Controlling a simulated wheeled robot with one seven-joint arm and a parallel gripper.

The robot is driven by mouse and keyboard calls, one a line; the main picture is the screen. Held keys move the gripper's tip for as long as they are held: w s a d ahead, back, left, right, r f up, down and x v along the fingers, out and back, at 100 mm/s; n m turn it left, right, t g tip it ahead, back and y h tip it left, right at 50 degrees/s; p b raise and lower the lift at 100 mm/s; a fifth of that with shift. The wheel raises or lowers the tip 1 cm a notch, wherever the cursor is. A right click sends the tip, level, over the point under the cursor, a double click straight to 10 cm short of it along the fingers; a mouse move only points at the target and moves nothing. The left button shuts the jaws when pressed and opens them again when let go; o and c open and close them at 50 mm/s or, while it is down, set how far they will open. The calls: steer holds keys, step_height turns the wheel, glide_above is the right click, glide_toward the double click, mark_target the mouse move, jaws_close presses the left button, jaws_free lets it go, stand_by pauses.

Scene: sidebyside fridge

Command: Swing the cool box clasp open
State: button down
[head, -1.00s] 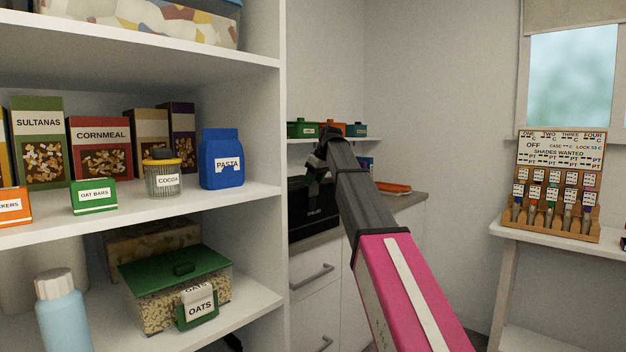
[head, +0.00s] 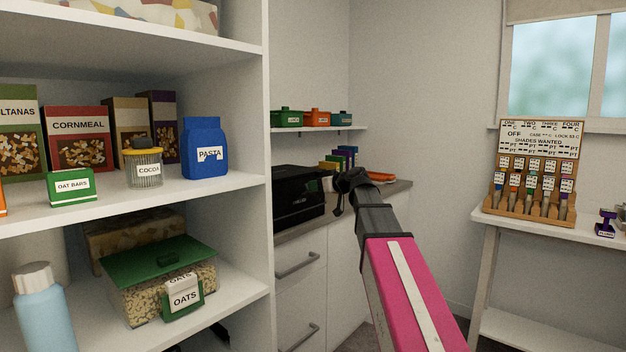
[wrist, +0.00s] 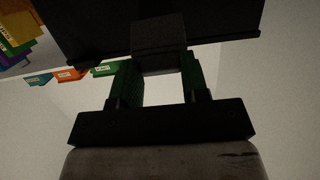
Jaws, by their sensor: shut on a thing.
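The cool box appears to be the black box (head: 297,195) on the counter in the head view; its small lettering is too blurred to read. In the wrist view, a large black body (wrist: 95,25) with a lipped edge fills the top. A dark block, seemingly the clasp (wrist: 158,36), sticks out from it between the two dark green fingers of my gripper (wrist: 160,64). My gripper is shut on this block. In the head view my wrist (head: 350,182) is just right of the black box, and the fingers are hidden or too small to tell.
A white shelf unit (head: 268,130) with food packs stands close on the left. A small wall shelf (head: 345,128) with green, orange and teal pots hangs above the counter (head: 398,190). A side table (head: 480,217) with a shade-card rack (head: 530,165) is at right.

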step_height(320, 180, down, 8)
steer(key=s+d+t+y, duration=0.1)
steer(key=t+y, duration=0.1)
steer(key=shift+s+d+f, duration=0.15)
steer(key=shift+f, duration=0.05)
stand_by(0.6)
stand_by(0.4)
steer(key=c, duration=0.6)
jaws_free()
steer(key=shift+f, duration=0.1)
steer(key=v, duration=1)
steer(key=shift+s+d+f, duration=0.25)
